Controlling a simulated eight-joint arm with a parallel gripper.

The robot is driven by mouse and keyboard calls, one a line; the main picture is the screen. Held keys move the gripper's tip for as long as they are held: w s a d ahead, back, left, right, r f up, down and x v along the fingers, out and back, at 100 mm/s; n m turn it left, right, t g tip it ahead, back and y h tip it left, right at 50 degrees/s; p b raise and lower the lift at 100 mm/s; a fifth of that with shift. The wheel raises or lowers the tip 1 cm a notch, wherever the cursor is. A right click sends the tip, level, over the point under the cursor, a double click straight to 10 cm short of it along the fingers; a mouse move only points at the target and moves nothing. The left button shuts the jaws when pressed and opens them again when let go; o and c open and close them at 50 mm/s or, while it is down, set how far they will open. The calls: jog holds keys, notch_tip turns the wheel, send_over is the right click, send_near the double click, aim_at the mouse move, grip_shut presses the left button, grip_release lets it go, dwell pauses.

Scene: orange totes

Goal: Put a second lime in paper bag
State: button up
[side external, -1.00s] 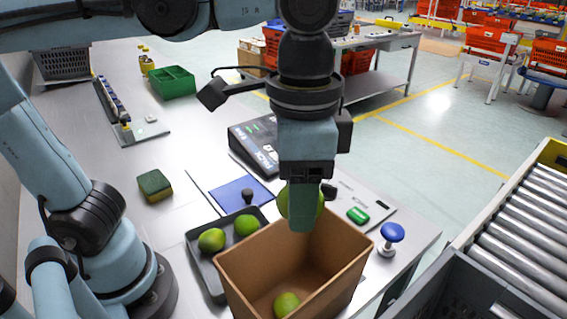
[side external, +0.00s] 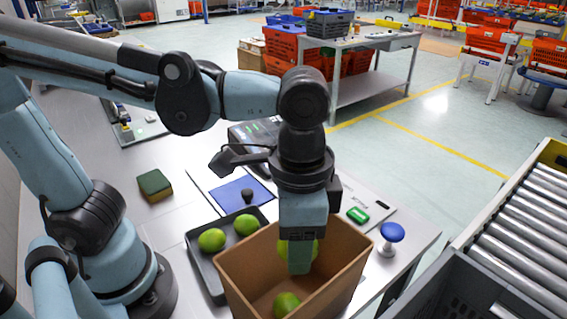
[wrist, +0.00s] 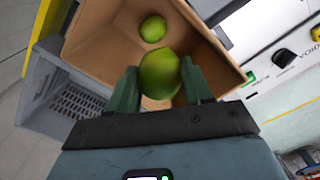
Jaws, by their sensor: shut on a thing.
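My gripper (side external: 300,262) points down into the open brown paper bag (side external: 345,262) and is shut on a lime (side external: 314,250). In the wrist view the held lime (wrist: 160,74) sits between the two green fingers, over the bag's opening. Another lime (side external: 286,304) lies on the bottom of the bag; it also shows in the wrist view (wrist: 153,28). Two more limes, one at the left (side external: 212,240) and one at the right (side external: 246,225), lie in the dark tray (side external: 205,272) left of the bag.
A blue-topped knob (side external: 392,232) stands right of the bag. A grey crate (side external: 450,290) and a roller conveyor (side external: 520,250) are at the right. A green and brown sponge (side external: 154,185) lies on the table, with bare surface around it.

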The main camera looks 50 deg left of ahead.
jog(key=shift+f, duration=0.1)
jog(key=o, duration=1.1)
jog(key=shift+o, duration=0.2)
notch_tip(320, 180, up, 12)
jog(key=w+a+f+n+t, duration=0.3)
jog(key=a+f, duration=0.3)
jog(key=a, duration=0.3)
jog(key=w+a+f+n+t, duration=0.4)
jog(key=a+f, duration=0.3)
jog(key=a, duration=0.2)
jog(key=shift+f, duration=0.3)
